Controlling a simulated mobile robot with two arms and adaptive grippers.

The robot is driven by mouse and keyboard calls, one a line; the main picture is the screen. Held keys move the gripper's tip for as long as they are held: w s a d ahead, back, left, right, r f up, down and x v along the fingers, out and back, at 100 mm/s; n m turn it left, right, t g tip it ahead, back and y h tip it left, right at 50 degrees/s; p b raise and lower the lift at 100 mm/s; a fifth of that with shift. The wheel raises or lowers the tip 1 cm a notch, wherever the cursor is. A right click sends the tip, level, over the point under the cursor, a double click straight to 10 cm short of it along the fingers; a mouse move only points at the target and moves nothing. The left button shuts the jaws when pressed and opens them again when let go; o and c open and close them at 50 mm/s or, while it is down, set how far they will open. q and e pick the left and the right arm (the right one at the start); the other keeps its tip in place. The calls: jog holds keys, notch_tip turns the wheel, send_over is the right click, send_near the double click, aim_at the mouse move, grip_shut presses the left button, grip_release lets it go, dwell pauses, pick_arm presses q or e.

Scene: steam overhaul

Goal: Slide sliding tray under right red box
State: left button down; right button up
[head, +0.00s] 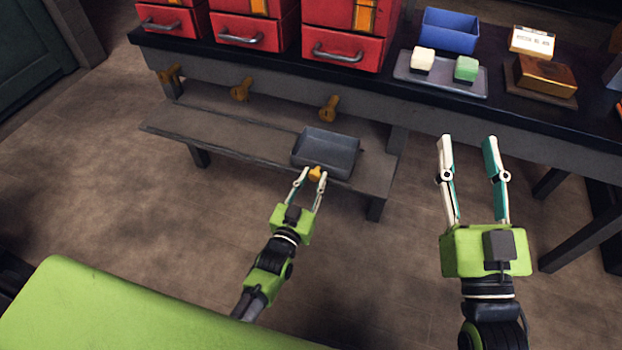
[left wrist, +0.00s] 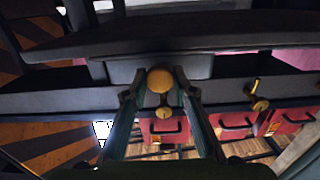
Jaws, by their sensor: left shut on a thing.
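The grey sliding tray (head: 326,138) sits on the low wooden bench, below the table edge and under the right red box (head: 345,28). My left gripper (head: 313,176) is shut on the tray's yellow knob (head: 316,174). The left wrist view shows the knob (left wrist: 160,80) between the fingers, with a grey tray wall (left wrist: 122,72) behind it. My right gripper (head: 466,140) is open and empty over the floor, in front of the table.
Two more red boxes (head: 255,28) (head: 170,18) stand to the left. Several brass knobs (head: 328,108) show below the table edge. The low bench (head: 215,135) is bare left of the tray. A blue bin (head: 449,32), a small tray with blocks and a gold box (head: 545,74) stand on the table.

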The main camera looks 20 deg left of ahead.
pick_arm(q)
jog(key=c, duration=2.1)
grip_release()
jog(key=shift+s+d, duration=0.1)
jog(key=shift+d, duration=0.2)
jog(key=o, duration=0.4)
jog(key=shift+s+a, duration=0.1)
jog(key=shift+s, duration=0.2)
jog(key=s, duration=1.1)
jog(key=shift+s+a, duration=0.15)
jog(key=shift+a, duration=0.2)
